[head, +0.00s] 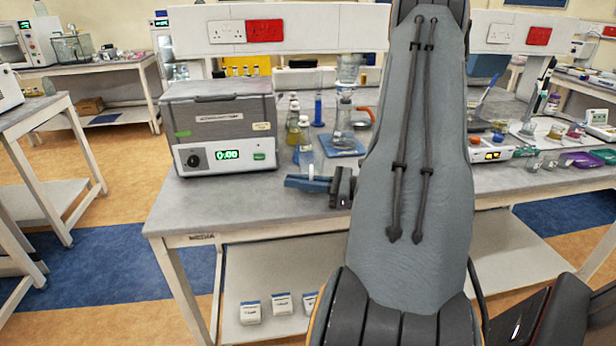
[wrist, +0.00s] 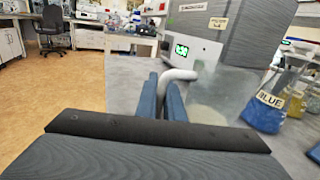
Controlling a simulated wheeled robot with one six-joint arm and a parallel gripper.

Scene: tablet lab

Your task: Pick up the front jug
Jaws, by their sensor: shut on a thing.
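My gripper (head: 305,184) reaches in low over the front of the bench, its blue fingers pointing left, in front of the grey box-shaped instrument. In the wrist view the fingers (wrist: 163,97) are closed around a pale curved handle (wrist: 181,75). It appears to belong to a clear jug (wrist: 125,85), whose see-through body blurs into the background. I cannot make out this jug in the head view, nor tell whether its base touches the bench.
The grey instrument (head: 225,128) with a green display stands just behind. Several bottles, one with a blue liquid (wrist: 264,110), stand close to the right in the wrist view. A blue tray (head: 342,145) with glassware lies farther back. The bench's front left corner (head: 185,210) is clear.

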